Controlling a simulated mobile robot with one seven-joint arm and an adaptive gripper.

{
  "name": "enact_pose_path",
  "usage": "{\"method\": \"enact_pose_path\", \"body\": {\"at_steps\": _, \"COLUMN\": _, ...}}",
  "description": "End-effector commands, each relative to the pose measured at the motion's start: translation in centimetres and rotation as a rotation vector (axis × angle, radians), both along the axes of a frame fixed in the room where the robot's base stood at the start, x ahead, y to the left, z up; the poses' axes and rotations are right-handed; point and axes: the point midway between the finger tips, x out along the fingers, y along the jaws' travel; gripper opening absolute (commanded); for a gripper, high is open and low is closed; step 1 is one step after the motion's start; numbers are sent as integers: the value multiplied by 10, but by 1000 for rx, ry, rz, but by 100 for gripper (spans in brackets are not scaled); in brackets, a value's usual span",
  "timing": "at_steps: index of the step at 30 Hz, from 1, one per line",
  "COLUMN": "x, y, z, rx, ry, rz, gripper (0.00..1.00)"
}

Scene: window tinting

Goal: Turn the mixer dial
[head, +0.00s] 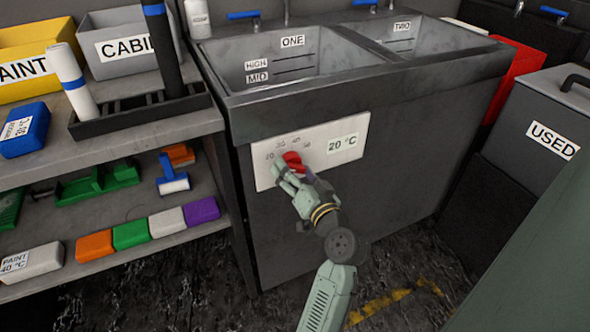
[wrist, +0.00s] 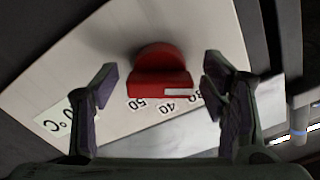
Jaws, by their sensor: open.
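The mixer dial (head: 293,160) is a red knob on a white panel (head: 262,172) on the front of the grey sink unit. The panel has temperature marks around the dial and a "20 °C" label (head: 342,143) to its right. In the wrist view the red dial (wrist: 160,73) sits ahead, between the two fingers and a little beyond them. A white mark shows on its lower right edge. My gripper (head: 290,172) is in front of the dial and partly covers it in the head view. Its fingers (wrist: 158,90) are open, with space on both sides of the dial.
The sink unit (head: 400,75) has basins labelled ONE and TWO above the panel. A shelf (head: 135,140) with bins, rolls and colored blocks stands close on the left. A grey bin labelled USED (head: 540,125) stands at the right.

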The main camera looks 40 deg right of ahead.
Motion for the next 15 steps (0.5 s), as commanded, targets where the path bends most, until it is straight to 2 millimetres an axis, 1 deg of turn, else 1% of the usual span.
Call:
{"method": "enact_pose_path", "body": {"at_steps": 6, "x": 0, "y": 0, "z": 0, "rx": 0, "ry": 0, "rz": 0, "gripper": 67}}
{"method": "enact_pose_path", "body": {"at_steps": 15, "x": 0, "y": 0, "z": 0, "rx": 0, "ry": -1, "rz": 0, "gripper": 47}}
